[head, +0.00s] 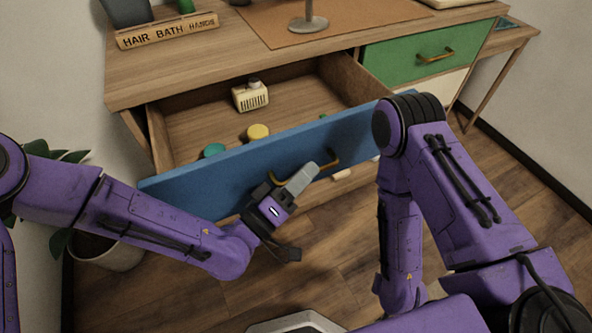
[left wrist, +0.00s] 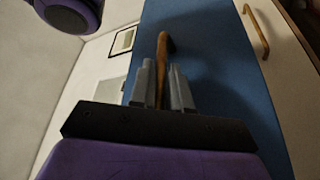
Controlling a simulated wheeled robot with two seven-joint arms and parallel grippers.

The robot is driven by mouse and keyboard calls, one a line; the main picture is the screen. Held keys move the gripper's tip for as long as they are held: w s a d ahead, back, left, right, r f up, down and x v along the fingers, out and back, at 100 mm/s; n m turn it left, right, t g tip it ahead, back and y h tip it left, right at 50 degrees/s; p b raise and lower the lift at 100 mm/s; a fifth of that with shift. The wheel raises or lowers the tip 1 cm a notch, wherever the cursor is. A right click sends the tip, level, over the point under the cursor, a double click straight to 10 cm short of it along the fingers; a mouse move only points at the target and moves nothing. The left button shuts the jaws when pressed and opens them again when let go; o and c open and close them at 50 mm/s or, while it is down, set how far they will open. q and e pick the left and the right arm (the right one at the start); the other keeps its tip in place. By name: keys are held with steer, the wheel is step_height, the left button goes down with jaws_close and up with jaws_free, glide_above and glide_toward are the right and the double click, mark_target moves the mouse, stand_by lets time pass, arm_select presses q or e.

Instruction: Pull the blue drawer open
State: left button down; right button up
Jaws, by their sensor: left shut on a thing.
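The blue drawer (head: 232,174) is pulled well out of the wooden dresser in the head view, and its inside shows. Its front also shows in the left wrist view (left wrist: 212,60). A brass-coloured handle (head: 331,160) is on the front. My left gripper (head: 312,170) is at the handle, and in the left wrist view its two grey fingers (left wrist: 162,90) are shut around the handle bar (left wrist: 163,45). My right arm is on the right in the head view, but its gripper is not visible.
Inside the drawer are a cream box (head: 250,96), a yellow round item (head: 258,131) and a teal item (head: 214,150). A green drawer (head: 408,57) is shut at right. A potted plant (head: 105,250) stands at left. Wooden floor is clear in front.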

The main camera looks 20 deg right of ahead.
arm_select(q)
steer(key=c, duration=1.4)
jaws_free()
steer(key=shift+c, duration=0.2)
steer(key=b+v, duration=0.1)
steer(key=v, duration=0.9)
steer(key=shift+a, duration=0.2)
steer(key=shift+s+f, duration=0.1)
